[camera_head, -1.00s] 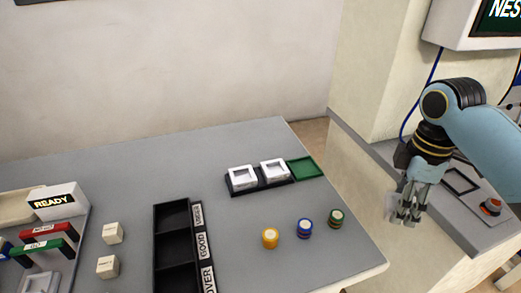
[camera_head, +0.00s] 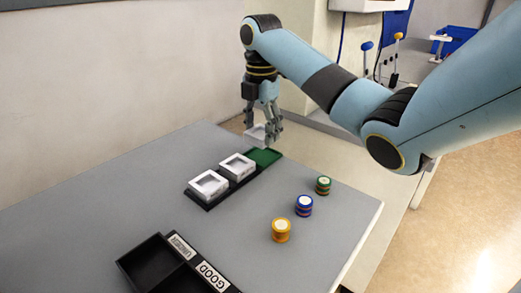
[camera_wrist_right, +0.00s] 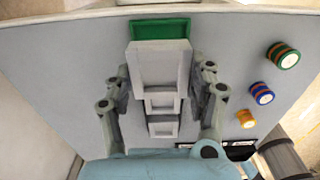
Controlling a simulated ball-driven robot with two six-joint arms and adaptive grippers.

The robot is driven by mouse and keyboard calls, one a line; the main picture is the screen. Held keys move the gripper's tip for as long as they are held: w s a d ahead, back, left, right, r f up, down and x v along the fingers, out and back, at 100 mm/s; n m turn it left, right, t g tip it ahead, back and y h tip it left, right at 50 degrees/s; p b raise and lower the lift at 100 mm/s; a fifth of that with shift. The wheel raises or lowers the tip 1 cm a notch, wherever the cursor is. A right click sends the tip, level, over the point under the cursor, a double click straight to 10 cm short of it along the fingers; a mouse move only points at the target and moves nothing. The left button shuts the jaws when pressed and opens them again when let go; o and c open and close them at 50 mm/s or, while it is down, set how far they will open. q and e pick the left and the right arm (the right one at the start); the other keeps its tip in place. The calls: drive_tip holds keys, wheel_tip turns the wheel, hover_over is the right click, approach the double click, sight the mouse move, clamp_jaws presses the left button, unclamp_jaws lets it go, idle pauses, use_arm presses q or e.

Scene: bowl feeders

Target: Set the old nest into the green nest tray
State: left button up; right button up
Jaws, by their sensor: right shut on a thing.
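The old nest (camera_head: 253,134), a pale white square piece, is held by my right gripper (camera_head: 264,130). In the right wrist view the nest (camera_wrist_right: 160,62) sits between the two fingers and covers part of what is below. The green nest tray (camera_head: 267,156) is at the far end of a black holder, empty where I can see it. The nest is above and slightly behind the tray in the head view, apart from it. The green tray (camera_wrist_right: 160,28) shows past the nest's edge in the right wrist view. My left gripper is not in view.
Two white nests (camera_head: 237,166) (camera_head: 208,185) sit in the black holder beside the green tray. Green, blue (camera_head: 304,205) and yellow (camera_head: 281,229) round stacks stand to the right. A black compartment box (camera_head: 160,262) is at the front. The table between is clear.

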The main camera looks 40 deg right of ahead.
sight(262, 135)
wheel_tip(262, 135, down, 4)
drive_tip(key=shift+f+b, duration=0.25)
drive_tip(key=shift+b, duration=0.25)
drive_tip(key=shift+s, duration=0.1)
drive_tip(key=o, duration=1.3)
drive_tip(key=shift+c, duration=0.2)
